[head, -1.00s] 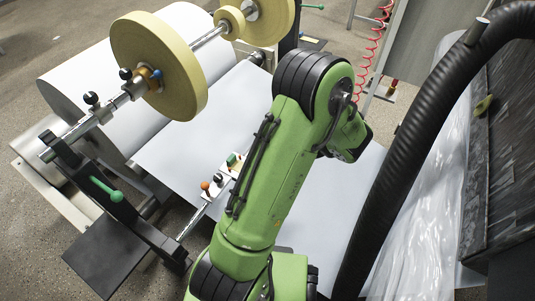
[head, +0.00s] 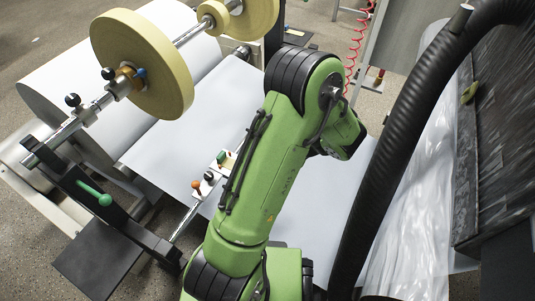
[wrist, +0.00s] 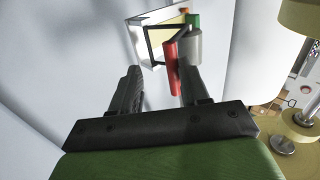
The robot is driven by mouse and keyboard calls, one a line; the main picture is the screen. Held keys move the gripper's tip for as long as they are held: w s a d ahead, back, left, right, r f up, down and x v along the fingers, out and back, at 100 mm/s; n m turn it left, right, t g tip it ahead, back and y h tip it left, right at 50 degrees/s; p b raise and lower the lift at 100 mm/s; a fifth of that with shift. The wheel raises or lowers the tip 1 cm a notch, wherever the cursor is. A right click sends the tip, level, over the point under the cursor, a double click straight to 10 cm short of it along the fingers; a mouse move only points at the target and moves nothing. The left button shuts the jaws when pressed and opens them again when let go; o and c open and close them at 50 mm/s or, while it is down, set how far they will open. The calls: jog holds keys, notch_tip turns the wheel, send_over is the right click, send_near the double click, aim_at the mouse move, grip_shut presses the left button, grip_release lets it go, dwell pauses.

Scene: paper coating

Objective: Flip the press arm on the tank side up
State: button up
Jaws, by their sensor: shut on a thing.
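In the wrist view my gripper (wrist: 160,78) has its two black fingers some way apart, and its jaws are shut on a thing. A red cylindrical bar (wrist: 170,65) lies at the right fingertip, against a black frame (wrist: 150,48). I take this bar and frame for part of the press arm. The exact contact is hard to make out. A grey cylinder (wrist: 191,47) stands right behind the red bar, with green and orange parts above. In the head view my green arm hides my gripper and whatever it holds.
A white sheet (head: 190,115) runs from the big paper roll (head: 45,85) under my arm. Yellow discs (head: 140,62) sit on a steel shaft. A rod carries small knobs (head: 196,184) left of my arm. A thick black hose (head: 395,165) and clear plastic film (head: 410,215) stand at the right.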

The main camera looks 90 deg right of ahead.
jog(key=shift+o, duration=0.7)
jog(key=shift+s+a+f, duration=0.1)
jog(key=shift+s+f, duration=0.1)
jog(key=shift+s, duration=0.05)
jog(key=shift+r, duration=0.1)
jog(key=p+v, duration=0.5)
jog(key=v, duration=1)
jog(key=shift+r+p, duration=0.4)
